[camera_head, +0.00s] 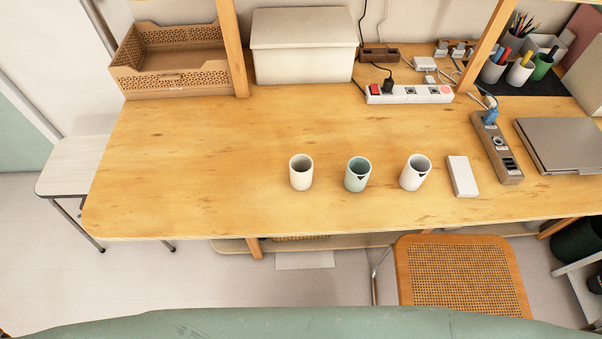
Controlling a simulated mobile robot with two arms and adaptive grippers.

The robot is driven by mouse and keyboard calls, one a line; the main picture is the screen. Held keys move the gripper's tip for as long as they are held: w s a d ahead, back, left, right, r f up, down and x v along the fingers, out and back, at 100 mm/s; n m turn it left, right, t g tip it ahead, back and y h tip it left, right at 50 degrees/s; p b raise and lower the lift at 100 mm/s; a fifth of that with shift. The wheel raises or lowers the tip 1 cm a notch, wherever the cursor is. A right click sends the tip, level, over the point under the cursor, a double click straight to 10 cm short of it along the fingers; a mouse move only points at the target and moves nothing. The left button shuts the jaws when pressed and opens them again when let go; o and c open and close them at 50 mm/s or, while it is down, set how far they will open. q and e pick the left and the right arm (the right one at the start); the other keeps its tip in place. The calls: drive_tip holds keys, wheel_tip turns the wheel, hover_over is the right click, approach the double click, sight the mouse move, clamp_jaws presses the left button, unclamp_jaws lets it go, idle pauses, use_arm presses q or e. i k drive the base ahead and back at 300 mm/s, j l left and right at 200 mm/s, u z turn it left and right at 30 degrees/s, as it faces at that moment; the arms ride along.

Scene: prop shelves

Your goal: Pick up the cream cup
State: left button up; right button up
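The cream cup (301,179) stands upright on the wooden desk (200,150), at the left end of a row of three cups. A pale green cup (357,178) stands to its right, and a white cup (414,176) stands right of that. The cups are apart from each other. Neither of my grippers shows in the head view.
A white box (463,176) and a brown power strip (497,148) lie right of the cups, near a grey laptop (560,145). Behind are a white power strip (408,95) and a lidded box (303,60). A cane chair (460,275) stands at the front.

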sight(300, 164)
drive_tip(key=j+z, duration=0.15)
drive_tip(key=j, duration=0.25)
drive_tip(key=k+j+z, duration=0.15)
drive_tip(key=j, duration=0.25)
drive_tip(key=j+z, duration=0.15)
drive_tip(key=j, duration=0.3)
drive_tip(key=k+j+z, duration=0.15)
drive_tip(key=j, duration=0.2)
